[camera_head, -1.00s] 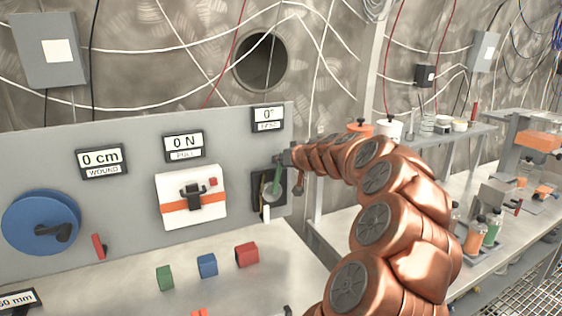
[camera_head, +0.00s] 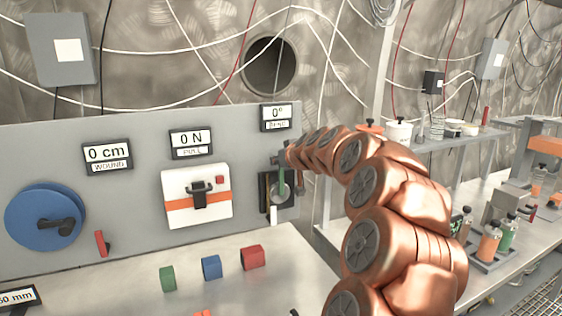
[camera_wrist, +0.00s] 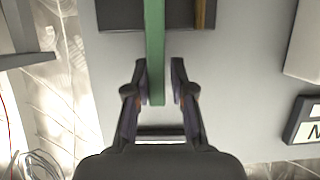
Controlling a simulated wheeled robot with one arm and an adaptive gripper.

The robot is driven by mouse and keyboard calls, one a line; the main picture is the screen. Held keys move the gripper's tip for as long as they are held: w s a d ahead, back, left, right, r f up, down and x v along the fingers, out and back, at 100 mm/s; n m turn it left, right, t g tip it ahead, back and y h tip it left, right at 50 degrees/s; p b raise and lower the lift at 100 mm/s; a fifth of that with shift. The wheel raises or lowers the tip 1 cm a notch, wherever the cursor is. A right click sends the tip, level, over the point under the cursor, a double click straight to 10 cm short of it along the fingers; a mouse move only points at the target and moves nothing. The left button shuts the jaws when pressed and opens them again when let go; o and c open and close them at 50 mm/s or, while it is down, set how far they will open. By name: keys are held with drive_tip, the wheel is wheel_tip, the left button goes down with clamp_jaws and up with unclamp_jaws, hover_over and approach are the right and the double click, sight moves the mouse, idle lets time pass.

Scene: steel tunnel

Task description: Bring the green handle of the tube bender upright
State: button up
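The green handle (camera_head: 281,184) of the tube bender stands close to vertical in front of a small dark plate (camera_head: 263,192) at the right end of the grey panel. My gripper (camera_head: 283,160) is at the handle's upper end. In the wrist view the green handle (camera_wrist: 154,50) runs down between the two fingers of my gripper (camera_wrist: 160,68). It lies close to the left finger, with a gap to the right finger, so the gripper is open around it. Whether the left finger touches it I cannot tell. The bend display (camera_head: 277,116) reads 0°.
The panel also carries a white box (camera_head: 197,195) with an orange band and a blue wheel (camera_head: 46,217). Green (camera_head: 167,279), blue (camera_head: 211,267) and red (camera_head: 252,257) blocks lie on the bench below. Shelves with bottles (camera_head: 489,240) stand right of my arm.

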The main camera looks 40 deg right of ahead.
drive_tip(key=shift+o, duration=1.4)
drive_tip(key=shift+s, duration=0.15)
drive_tip(key=v, duration=1.1)
drive_tip(key=shift+s+r, duration=0.15)
drive_tip(key=shift+s, duration=0.2)
